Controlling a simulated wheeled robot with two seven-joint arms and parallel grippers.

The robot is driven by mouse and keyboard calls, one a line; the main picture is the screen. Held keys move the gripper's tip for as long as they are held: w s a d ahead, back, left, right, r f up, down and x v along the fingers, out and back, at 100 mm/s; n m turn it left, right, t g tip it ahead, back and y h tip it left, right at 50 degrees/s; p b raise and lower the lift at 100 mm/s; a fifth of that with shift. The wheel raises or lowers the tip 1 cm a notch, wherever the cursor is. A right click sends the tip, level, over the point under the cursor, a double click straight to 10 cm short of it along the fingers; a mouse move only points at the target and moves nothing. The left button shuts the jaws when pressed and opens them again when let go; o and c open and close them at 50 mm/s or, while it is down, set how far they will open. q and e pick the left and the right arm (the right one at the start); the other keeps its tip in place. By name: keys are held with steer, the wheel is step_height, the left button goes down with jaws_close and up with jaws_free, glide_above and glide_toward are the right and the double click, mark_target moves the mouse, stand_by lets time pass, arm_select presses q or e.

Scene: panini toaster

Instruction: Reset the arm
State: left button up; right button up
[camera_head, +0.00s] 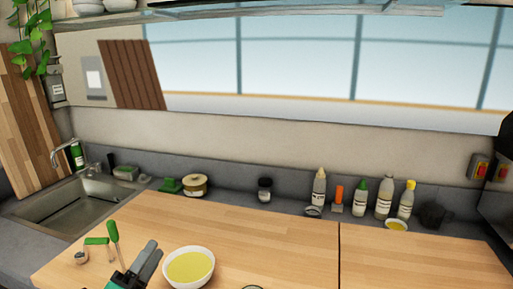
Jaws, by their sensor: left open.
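My left gripper (145,262) shows at the bottom edge of the head view, left of the middle. Its dark grey fingers point up and to the right, over the wooden board, and it is open with nothing seen between the fingers. Just right of it, apart in the picture, a white bowl (190,281) holds yellow liquid. The rest of my left arm is cut off by the frame. My right gripper is out of view. No toaster can be made out for certain; a dark shape (500,210) is cut off at the right edge.
Green-handled utensils (113,232) lie left of the gripper on the wooden counter (270,240). A sink (75,208) is at the far left. Several bottles (385,197) and a jar (265,189) stand along the back ledge. The wooden counter right of the bowl is mostly clear.

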arm_select(q)
steer(key=s+a+f+n+g+y, duration=0.3)
steer(key=f+n+y, duration=0.3)
steer(key=f+n, duration=0.25)
steer(key=s+a+f+n+g+y, duration=0.3)
steer(key=s+f+n+g+y, duration=0.15)
steer(key=f+n, duration=0.4)
steer(key=s+d+f+n+g+h, duration=0.1)
steer(key=s+d+f+n+g, duration=0.2)
steer(key=s+f+g, duration=0.45)
steer(key=s+d+f+n+g+h, duration=0.1)
steer(key=s+d+f+n+g, duration=0.3)
steer(key=s, duration=0.7)
step_height(320, 180, down, 32)
steer(key=s+a+m, duration=0.1)
steer(key=s+a+f, duration=0.1)
steer(key=s+f, duration=0.8)
steer(key=f, duration=0.1)
steer(key=s+a+f+g, duration=0.1)
steer(key=s+a+f, duration=0.1)
steer(key=s+f, duration=0.8)
steer(key=shift+s+a, duration=0.15)
steer(key=shift+a, duration=0.1)
steer(key=shift+y, duration=0.25)
